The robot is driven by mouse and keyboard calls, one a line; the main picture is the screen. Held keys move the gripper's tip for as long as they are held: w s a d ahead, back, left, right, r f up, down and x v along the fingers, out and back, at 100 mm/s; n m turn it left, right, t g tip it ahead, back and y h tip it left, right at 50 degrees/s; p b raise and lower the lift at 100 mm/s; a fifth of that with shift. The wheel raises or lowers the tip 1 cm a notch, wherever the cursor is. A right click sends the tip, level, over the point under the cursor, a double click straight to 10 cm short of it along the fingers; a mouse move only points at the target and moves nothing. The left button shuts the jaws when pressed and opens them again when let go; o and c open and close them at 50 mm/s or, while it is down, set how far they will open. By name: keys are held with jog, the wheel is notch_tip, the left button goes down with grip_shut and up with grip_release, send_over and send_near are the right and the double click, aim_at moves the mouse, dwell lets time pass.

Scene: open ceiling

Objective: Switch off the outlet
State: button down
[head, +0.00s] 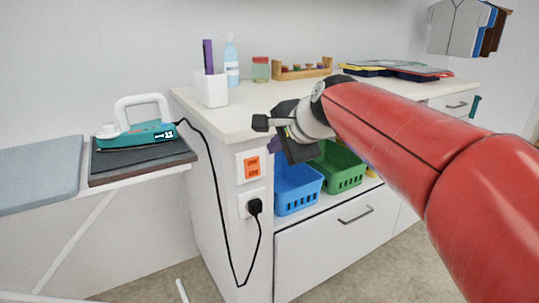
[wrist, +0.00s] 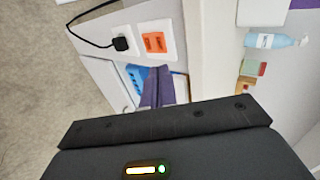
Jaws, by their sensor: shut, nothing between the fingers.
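The outlet sits on the white side panel of the counter. Its upper plate holds an orange switch (head: 252,166) with two rockers; whether they are on or off is too small to tell. Below it a black plug (head: 255,206) is in the socket. In the wrist view the orange switch (wrist: 154,42) and the plug (wrist: 121,43) show at the upper middle. My gripper (head: 277,147) is to the right of the switch and a little higher, apart from it. Its purple fingers (wrist: 159,72) are shut and empty, below the switch in the wrist view.
A black cord runs from the plug up to a teal iron (head: 136,135) on the ironing board (head: 38,174). Blue (head: 298,187) and green (head: 338,167) baskets stand in the open shelf. A white cup (head: 211,90) and bottle (head: 231,62) stand on the countertop (head: 240,116).

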jog(key=shift+r+v, duration=0.3)
jog(key=shift+v, duration=1.2)
jog(key=shift+w+a, duration=0.1)
jog(key=shift+w, duration=0.1)
jog(key=s+d+f+n+g+h, duration=0.1)
jog(key=s+d+f+n+h, duration=0.1)
jog(key=s+d+f+n, duration=0.4)
jog(key=s+d+f+n+g+h, duration=0.2)
jog(key=s+d+f+n, duration=0.3)
jog(key=s+f, duration=0.9)
jog(key=s+d+h, duration=0.1)
jog(key=s+d, duration=0.1)
jog(key=s, duration=0.2)
jog(key=shift+f+n, duration=0.2)
jog(key=shift+n, duration=0.2)
